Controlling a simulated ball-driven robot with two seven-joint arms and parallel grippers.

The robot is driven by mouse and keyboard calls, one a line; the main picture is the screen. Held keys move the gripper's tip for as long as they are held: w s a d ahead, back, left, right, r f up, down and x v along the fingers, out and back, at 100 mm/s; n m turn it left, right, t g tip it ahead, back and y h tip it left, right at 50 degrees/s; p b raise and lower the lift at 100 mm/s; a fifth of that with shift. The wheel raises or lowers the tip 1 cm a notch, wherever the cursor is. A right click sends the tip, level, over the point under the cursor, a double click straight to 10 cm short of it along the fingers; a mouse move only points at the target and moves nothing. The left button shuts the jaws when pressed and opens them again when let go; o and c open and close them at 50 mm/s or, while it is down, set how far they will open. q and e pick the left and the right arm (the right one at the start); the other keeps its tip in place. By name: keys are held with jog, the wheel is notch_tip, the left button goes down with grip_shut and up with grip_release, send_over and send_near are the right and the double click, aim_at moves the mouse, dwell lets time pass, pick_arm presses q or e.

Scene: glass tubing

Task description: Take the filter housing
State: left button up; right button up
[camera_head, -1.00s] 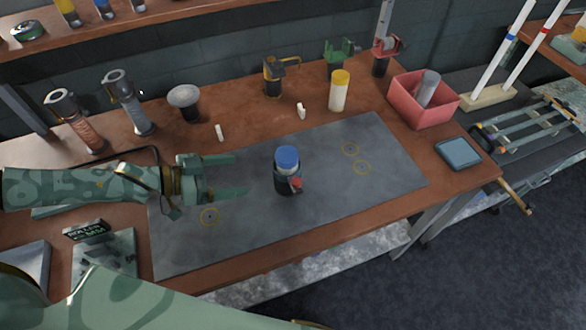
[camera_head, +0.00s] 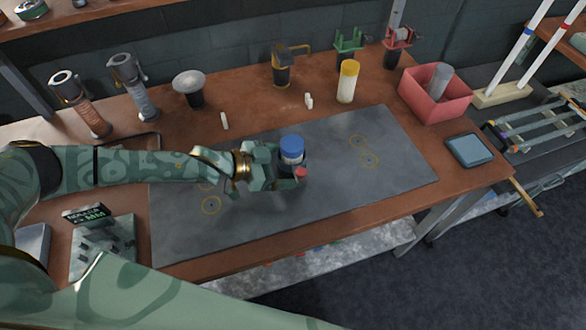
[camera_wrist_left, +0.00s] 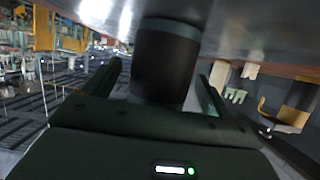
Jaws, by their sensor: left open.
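The filter housing (camera_head: 291,150), as I take it, stands upright on the grey mat (camera_head: 390,180). It has a blue cap, a pale band, a dark lower body and a small red part on its right side. My left gripper (camera_head: 283,168) is at its lower body, coming from the left, and partly hides it. In the left wrist view the dark body (camera_wrist_left: 165,60) stands between the two spread fingers of the left gripper (camera_wrist_left: 163,90), with gaps visible on both sides. My right gripper is not in view.
Behind the mat stand a yellow-capped bottle (camera_head: 347,82), a mushroom-shaped tool (camera_head: 190,88) and two small white pieces. A red bin (camera_head: 435,95) and a blue tablet (camera_head: 469,150) are on the right. The mat's right part is clear.

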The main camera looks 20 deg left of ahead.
pick_arm(q)
jog(key=shift+w+d+f, duration=0.3)
jog(key=shift+w+d, duration=0.05)
jog(key=shift+d, duration=0.15)
jog(key=c, duration=1.1)
jog(key=shift+r, duration=0.1)
jog(key=shift+c, duration=0.2)
